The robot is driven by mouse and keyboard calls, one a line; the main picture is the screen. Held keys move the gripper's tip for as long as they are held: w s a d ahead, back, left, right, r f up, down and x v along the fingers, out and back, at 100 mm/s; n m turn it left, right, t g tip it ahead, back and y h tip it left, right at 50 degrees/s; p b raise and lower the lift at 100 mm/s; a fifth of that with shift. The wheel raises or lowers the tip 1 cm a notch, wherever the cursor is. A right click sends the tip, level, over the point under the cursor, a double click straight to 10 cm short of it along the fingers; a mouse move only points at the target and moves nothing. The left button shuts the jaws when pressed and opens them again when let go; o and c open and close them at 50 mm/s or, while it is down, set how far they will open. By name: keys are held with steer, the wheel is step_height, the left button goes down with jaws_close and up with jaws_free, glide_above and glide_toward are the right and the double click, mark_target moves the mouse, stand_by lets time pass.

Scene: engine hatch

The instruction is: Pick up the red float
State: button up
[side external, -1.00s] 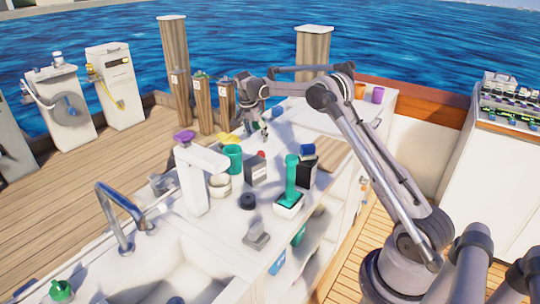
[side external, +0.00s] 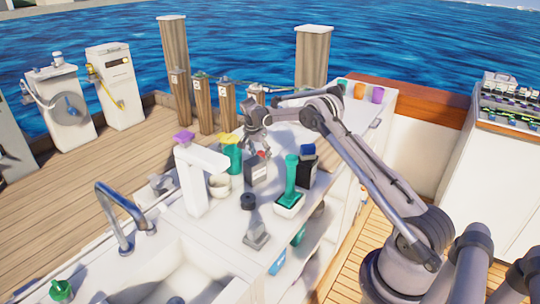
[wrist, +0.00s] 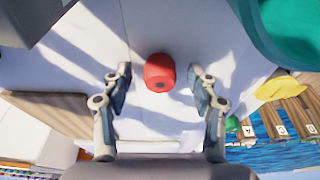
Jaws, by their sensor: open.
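The fingers are apart and hold nothing. I cannot tell the exact height of the fingertips above the counter.
A teal cup (side external: 233,160) and a yellow item (wrist: 280,88) are to one side. A dark box with a blue top (side external: 306,170) and a teal-handled tool (side external: 290,185) stand to the right.

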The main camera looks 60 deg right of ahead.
steer(key=c, duration=0.9)
steer(key=shift+c, duration=0.2)
